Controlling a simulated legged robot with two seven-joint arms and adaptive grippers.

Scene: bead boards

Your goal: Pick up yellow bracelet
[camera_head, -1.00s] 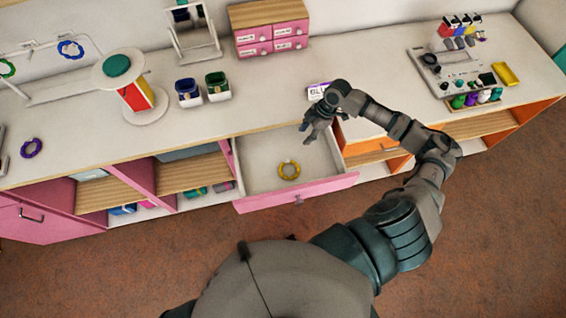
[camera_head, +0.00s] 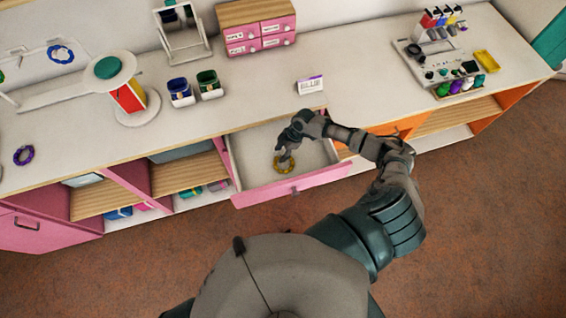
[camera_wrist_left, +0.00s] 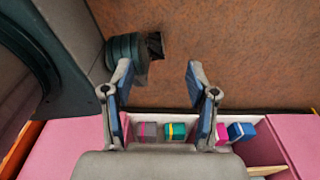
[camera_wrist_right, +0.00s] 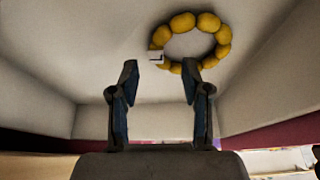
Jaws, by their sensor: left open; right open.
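The yellow bracelet (camera_head: 284,168) lies on the floor of the open pink-fronted drawer (camera_head: 252,178). It is a ring of round yellow beads, and a small white tag on it shows in the right wrist view (camera_wrist_right: 222,34). My right gripper (camera_head: 284,155) is inside the drawer, just above the bracelet, and partly hides it in the head view. In the right wrist view its fingers (camera_wrist_right: 160,72) are apart and empty, with the bracelet just beyond the fingertips. My left gripper (camera_wrist_left: 160,75) is open and empty in the left wrist view, by the lower shelves; it is not in the head view.
The drawer's walls surround my right gripper. On the white counter (camera_head: 250,100) stand a round display stand (camera_head: 110,68), two cups (camera_head: 209,85), a small pink drawer box (camera_head: 257,28) and a white label card (camera_head: 311,85).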

